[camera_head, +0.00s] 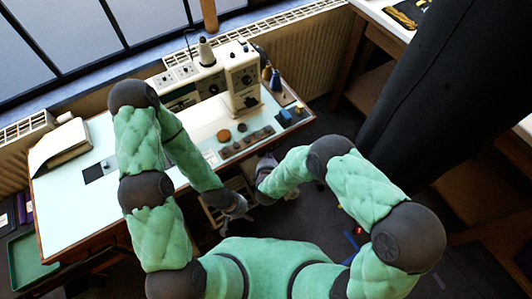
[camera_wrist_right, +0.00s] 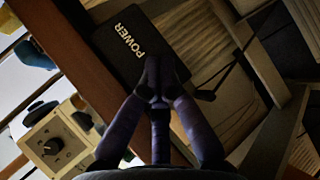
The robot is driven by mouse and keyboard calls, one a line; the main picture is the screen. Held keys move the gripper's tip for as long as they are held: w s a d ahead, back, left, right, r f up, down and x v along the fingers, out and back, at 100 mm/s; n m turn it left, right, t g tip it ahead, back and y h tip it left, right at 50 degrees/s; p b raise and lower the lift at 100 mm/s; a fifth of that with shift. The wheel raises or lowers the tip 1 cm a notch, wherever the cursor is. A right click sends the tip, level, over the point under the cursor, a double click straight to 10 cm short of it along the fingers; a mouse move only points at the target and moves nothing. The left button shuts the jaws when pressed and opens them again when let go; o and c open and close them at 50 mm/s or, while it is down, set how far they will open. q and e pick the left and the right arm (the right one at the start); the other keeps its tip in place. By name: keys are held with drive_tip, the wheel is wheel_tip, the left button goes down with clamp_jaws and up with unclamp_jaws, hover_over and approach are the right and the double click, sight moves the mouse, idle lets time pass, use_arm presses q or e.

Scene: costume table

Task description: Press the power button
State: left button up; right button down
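A black box (camera_wrist_right: 112,42) marked POWER in white letters shows in the right wrist view, beside a brown wooden table edge. My right gripper (camera_wrist_right: 156,68) has its dark fingers together with nothing seen between them. Its tips overlap the lower edge of the box in the picture; I cannot tell if they touch it. No separate button shows; the fingers may hide it. In the head view, my right gripper (camera_head: 264,168) is at the table's front edge, and the box cannot be made out.
A sewing machine (camera_head: 240,78) stands on the pale table (camera_head: 70,208). A cream unit with a black knob (camera_wrist_right: 53,146) shows at the lower left of the wrist view. Wooden furniture (camera_head: 478,190) stands at the right, and a large dark shape (camera_head: 430,90) fills the upper right.

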idle(0.4)
drive_tip(key=shift+s+d+p, duration=0.35)
drive_tip(key=shift+s+d, duration=0.15)
drive_tip(key=shift+s, duration=0.15)
drive_tip(key=shift+s+d+p, duration=0.35)
drive_tip(key=shift+s+d, duration=0.55)
drive_tip(key=shift+s, duration=0.3)
drive_tip(key=shift+s+d+p, duration=0.35)
drive_tip(key=shift+s+d, duration=0.5)
drive_tip(key=shift+s, duration=0.35)
